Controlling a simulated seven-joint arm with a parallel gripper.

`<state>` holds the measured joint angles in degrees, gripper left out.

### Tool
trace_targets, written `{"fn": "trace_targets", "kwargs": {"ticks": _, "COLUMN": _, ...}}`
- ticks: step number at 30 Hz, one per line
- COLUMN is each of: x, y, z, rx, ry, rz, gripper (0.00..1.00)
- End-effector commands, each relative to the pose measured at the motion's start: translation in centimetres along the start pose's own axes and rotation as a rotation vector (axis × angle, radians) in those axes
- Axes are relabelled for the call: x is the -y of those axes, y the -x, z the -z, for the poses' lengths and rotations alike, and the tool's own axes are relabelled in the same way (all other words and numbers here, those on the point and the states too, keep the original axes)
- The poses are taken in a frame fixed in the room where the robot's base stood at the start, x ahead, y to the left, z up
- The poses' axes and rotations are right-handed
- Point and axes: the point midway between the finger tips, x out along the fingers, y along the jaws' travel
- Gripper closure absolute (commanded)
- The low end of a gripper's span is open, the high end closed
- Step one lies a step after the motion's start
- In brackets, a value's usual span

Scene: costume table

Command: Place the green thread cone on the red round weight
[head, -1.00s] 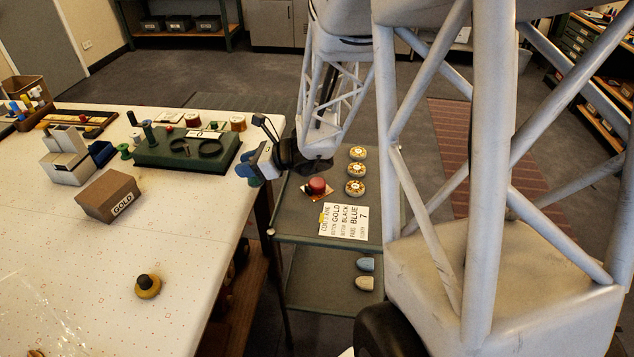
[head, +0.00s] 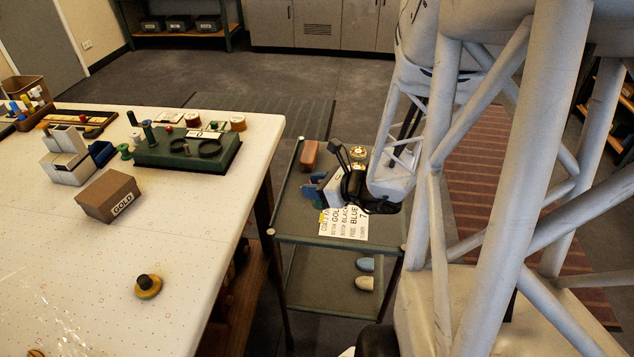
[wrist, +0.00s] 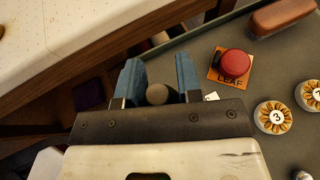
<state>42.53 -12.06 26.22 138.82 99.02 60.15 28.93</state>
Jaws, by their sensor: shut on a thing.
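My gripper (head: 313,190) has blue fingers and hangs over the upper shelf of the cart. In the wrist view my gripper (wrist: 158,78) is shut on the green thread cone (wrist: 157,94). Only the cone's rounded grey-brown end shows between the fingers there; its green side is mostly hidden. The red round weight (wrist: 234,63) lies on an orange card marked LEAF in the wrist view, to the right of and apart from the fingers. In the head view my gripper and wrist hide the weight.
Numbered floral discs (wrist: 274,117) lie right of the weight. A brown block (head: 309,150) lies at the shelf's far end. An order card (head: 343,225) lies near the front. The white table (head: 190,235) on the left holds a GOLD box (head: 108,196) and a green spool stand (head: 185,152).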

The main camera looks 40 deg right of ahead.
Motion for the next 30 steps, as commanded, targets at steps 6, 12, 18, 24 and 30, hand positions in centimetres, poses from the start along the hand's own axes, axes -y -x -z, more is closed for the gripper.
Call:
{"fn": "trace_targets", "kwargs": {"ticks": 6, "x": 0.0, "y": 1.7, "z": 1.2, "rx": -0.001, "ry": -0.017, "rz": 0.041, "gripper": 0.9}}
{"fn": "trace_targets", "kwargs": {"ticks": 12, "x": 0.0, "y": 2.2, "z": 1.5, "rx": -0.002, "ry": -0.021, "rz": 0.053, "gripper": 0.9}}
{"fn": "trace_targets", "kwargs": {"ticks": 18, "x": 0.0, "y": 2.2, "z": 1.5, "rx": -0.002, "ry": -0.021, "rz": 0.053, "gripper": 0.9}}
{"fn": "trace_targets", "kwargs": {"ticks": 24, "x": 0.1, "y": 2.0, "z": 1.4, "rx": -0.002, "ry": -0.021, "rz": 0.052, "gripper": 0.9}}
{"fn": "trace_targets", "kwargs": {"ticks": 30, "x": 1.1, "y": 1.2, "z": 1.2, "rx": -0.002, "ry": -0.021, "rz": 0.051, "gripper": 0.9}}
